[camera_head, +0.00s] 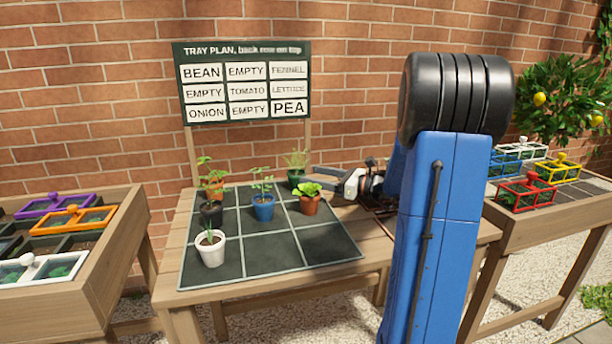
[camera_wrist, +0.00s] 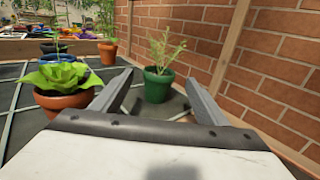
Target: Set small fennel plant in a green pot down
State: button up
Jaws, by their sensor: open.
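The small fennel plant (camera_head: 295,158) has feathery light-green leaves and sits in a green pot (camera_head: 296,176). It stands upright in the back right cell of the dark gridded tray (camera_head: 330,238). In the wrist view the green pot (camera_wrist: 157,86) is just ahead of my fingertips, centred between them, with a gap on each side. My gripper (camera_head: 318,182) is open and empty, reaching in from the right, low over the tray. The board (camera_head: 243,82) reads FENNEL at its top right.
A lettuce in a terracotta pot (camera_head: 310,204) stands close to my gripper, at left in the wrist view. A blue pot (camera_head: 263,208), black pot (camera_head: 211,214), white pot (camera_head: 211,251) and back left terracotta pot (camera_head: 213,187) also stand there. The front middle and right cells are bare. A brick wall (camera_wrist: 270,70) is close by.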

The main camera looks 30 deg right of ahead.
jog(key=shift+v, duration=3.6)
